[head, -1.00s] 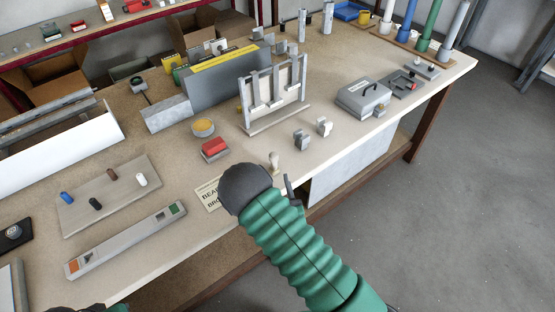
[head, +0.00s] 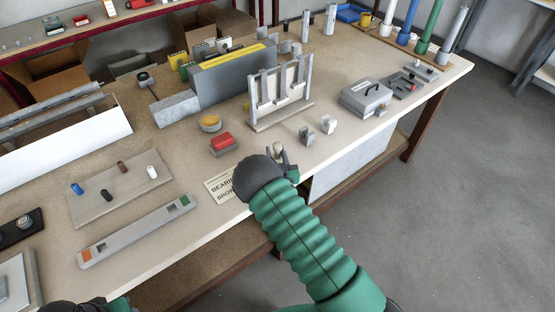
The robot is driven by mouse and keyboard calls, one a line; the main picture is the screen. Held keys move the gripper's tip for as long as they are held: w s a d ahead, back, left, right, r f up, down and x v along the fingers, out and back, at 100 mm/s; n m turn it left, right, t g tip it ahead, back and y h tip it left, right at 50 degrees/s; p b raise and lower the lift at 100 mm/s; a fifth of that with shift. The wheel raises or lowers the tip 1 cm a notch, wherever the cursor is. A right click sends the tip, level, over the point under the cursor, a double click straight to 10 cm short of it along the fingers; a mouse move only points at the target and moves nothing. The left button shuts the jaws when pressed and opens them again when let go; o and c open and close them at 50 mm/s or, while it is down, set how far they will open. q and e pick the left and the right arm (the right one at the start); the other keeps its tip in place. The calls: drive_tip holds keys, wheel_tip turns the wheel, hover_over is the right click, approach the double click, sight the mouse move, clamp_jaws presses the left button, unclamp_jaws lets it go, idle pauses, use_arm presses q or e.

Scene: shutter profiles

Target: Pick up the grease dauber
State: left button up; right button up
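A small pale, knob-topped upright piece (head: 278,148), which looks like the grease dauber, stands near the front edge of the bench. Its lower part is hidden by my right gripper. My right gripper (head: 277,155) is at this piece, with dark fingers showing on either side of it. The fingers look apart; I cannot tell whether they touch it. My dark wrist hides much of the gripper. Only a bit of my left arm shows at the bottom left edge; its gripper is out of view.
A red-topped block (head: 223,143) and a yellow-topped round tin (head: 210,123) stand left of the gripper. A grey rack (head: 281,92) stands behind. A printed card (head: 219,187) lies beside my wrist.

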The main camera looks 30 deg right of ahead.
drive_tip(key=shift+d, duration=0.15)
drive_tip(key=shift+c, duration=1.1)
drive_tip(key=shift+d+f, duration=0.1)
drive_tip(key=shift+d, duration=0.2)
drive_tip(key=shift+c, duration=1.2)
drive_tip(key=shift+s+d+f, duration=0.1)
drive_tip(key=shift+d+f, duration=0.05)
drive_tip(key=shift+d, duration=0.25)
clamp_jaws()
drive_tip(key=shift+s+d+f, duration=0.1)
drive_tip(key=shift+d, duration=0.15)
use_arm(q)
drive_tip(key=shift+s+d+r, duration=0.15)
drive_tip(key=shift+d+r, duration=0.05)
drive_tip(key=shift+d, duration=0.75)
use_arm(e)
drive_tip(key=shift+a, duration=0.1)
